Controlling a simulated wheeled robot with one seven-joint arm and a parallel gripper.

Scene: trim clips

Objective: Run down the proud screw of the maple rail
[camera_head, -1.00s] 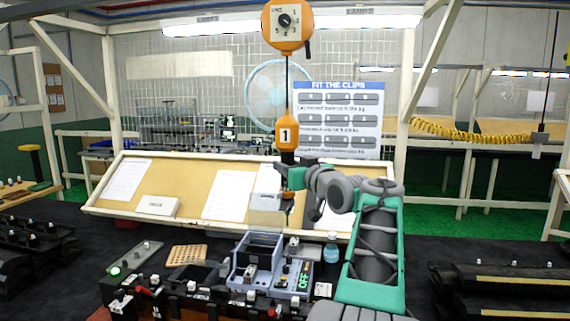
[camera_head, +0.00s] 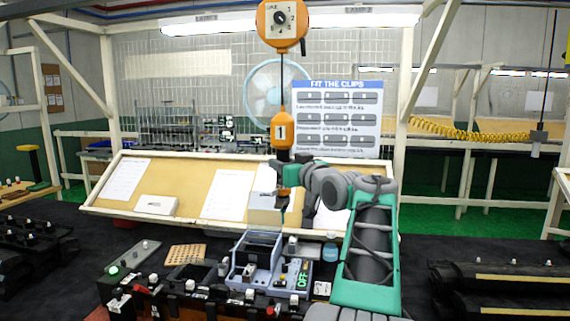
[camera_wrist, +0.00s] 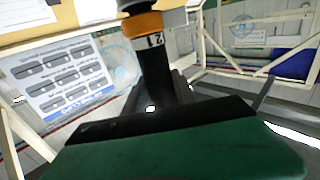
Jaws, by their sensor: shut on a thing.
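My gripper (camera_head: 284,176) is shut on the hanging powered screwdriver (camera_head: 282,130), which has an orange upper part, a "1" label and a dark body. The driver hangs upright on a cable, its lower end above the bench fixtures and apart from them. In the wrist view the driver (camera_wrist: 143,24) rises beyond my green and black gripper parts. A dark rail with several pale-headed screws or clips (camera_head: 190,286) runs along the bench front. I cannot tell which part is the maple rail or which screw stands proud.
A blue-grey fixture (camera_head: 240,272) and a perforated tan block (camera_head: 186,251) stand on the dark bench. A tilted board with papers (camera_head: 190,180) is behind. An orange balancer (camera_head: 284,25) hangs above. More dark rails (camera_head: 510,283) lie at right.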

